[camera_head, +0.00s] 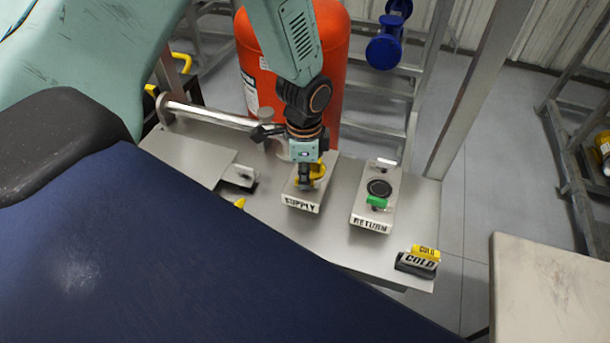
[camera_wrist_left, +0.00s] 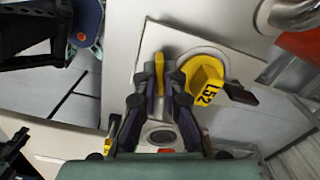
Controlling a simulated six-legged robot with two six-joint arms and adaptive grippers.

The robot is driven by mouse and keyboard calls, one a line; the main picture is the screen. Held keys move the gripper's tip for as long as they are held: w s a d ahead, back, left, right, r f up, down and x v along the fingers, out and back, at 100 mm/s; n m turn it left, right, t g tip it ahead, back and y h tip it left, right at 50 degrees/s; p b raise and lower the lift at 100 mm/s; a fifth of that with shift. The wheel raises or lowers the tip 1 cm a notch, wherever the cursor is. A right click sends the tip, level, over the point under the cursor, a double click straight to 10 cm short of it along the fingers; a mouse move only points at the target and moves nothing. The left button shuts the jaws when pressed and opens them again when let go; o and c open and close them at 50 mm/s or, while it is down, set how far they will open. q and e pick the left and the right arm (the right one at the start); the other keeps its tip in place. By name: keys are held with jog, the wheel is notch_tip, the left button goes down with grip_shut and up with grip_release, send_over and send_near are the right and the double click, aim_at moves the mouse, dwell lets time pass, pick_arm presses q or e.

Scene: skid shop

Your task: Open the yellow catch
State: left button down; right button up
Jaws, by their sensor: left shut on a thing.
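The yellow catch (camera_head: 318,171) is on the plate marked SUPPLY (camera_head: 302,203), partly hidden by my left gripper. My left gripper (camera_head: 307,180) comes down on it from above. In the left wrist view, the gripper's dark fingers (camera_wrist_left: 160,80) are shut on a narrow yellow bar (camera_wrist_left: 160,66), which I take to be the catch. A rounded yellow piece with a black-lettered label (camera_wrist_left: 206,78) is right beside the fingers. My right gripper is not in view.
A plate marked RETURN (camera_head: 374,222) with a green tab (camera_head: 377,201) is to the right. A yellow and grey COLD block (camera_head: 419,260) sits at the bench corner. The bench (camera_head: 335,246) is bare in front.

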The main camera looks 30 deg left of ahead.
pick_arm(q)
jog(key=shift+w+m+p, duration=0.15)
jog(key=shift+m+p, duration=0.45)
jog(key=shift+m, duration=0.9)
jog(key=shift+m, duration=0.3)
jog(key=c, duration=1.5)
grip_release()
jog(key=shift+d, duration=0.1)
jog(key=shift+o, duration=0.2)
